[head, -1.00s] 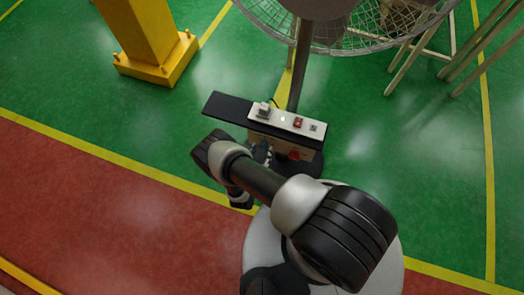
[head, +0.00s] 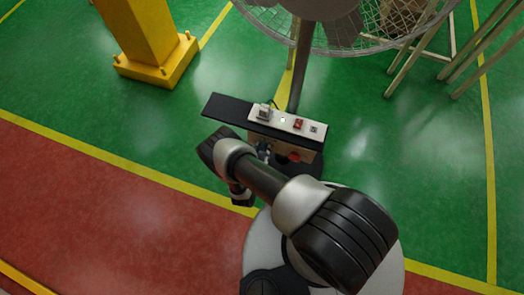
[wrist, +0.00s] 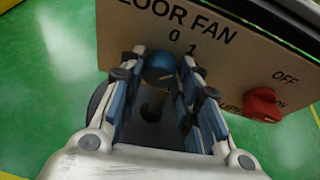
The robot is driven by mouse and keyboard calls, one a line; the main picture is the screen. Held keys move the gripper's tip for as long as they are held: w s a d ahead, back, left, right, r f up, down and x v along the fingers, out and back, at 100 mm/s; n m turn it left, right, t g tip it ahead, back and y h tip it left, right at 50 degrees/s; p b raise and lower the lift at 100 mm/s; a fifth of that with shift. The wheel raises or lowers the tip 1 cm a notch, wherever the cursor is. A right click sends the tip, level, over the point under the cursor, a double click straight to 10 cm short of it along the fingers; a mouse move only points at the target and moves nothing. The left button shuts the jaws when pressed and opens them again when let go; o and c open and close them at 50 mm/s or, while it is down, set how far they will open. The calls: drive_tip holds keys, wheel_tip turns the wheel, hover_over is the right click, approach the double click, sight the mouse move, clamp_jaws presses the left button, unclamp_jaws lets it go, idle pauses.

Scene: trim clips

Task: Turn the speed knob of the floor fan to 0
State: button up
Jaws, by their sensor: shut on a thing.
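The floor fan's control box (head: 310,143) stands low at the fan post in the head view. In the wrist view its front panel (wrist: 260,65) reads "FLOOR FAN", with the marks 0 and 1 above a dark blue round knob (wrist: 158,67). My gripper (wrist: 164,62) is shut on this knob, one finger on each side. Any pointer on the knob and further marks are hidden by the fingers. In the head view my gripper (head: 263,150) is at the box's front, mostly covered by my wrist.
A red knob (wrist: 263,104) marked OFF and ON sits right of the gripped knob. The box top has a red switch (head: 298,123) and a dark plate (head: 225,106). The fan guard (head: 375,42) hangs above. A yellow post (head: 150,50) stands left.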

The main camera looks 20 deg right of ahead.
drive_tip(key=shift+c, duration=1.1)
drive_tip(key=n+h, duration=0.1)
drive_tip(key=n+g, duration=0.1)
drive_tip(key=shift+w+a+n+h, duration=0.1)
drive_tip(key=shift+a+n+h, duration=0.1)
drive_tip(key=shift+n+h, duration=0.2)
drive_tip(key=shift+f+n+g+h, duration=0.1)
drive_tip(key=shift+n+g+h, duration=0.55)
drive_tip(key=shift+n, duration=0.65)
drive_tip(key=o, duration=1)
drive_tip(key=shift+o, duration=0.2)
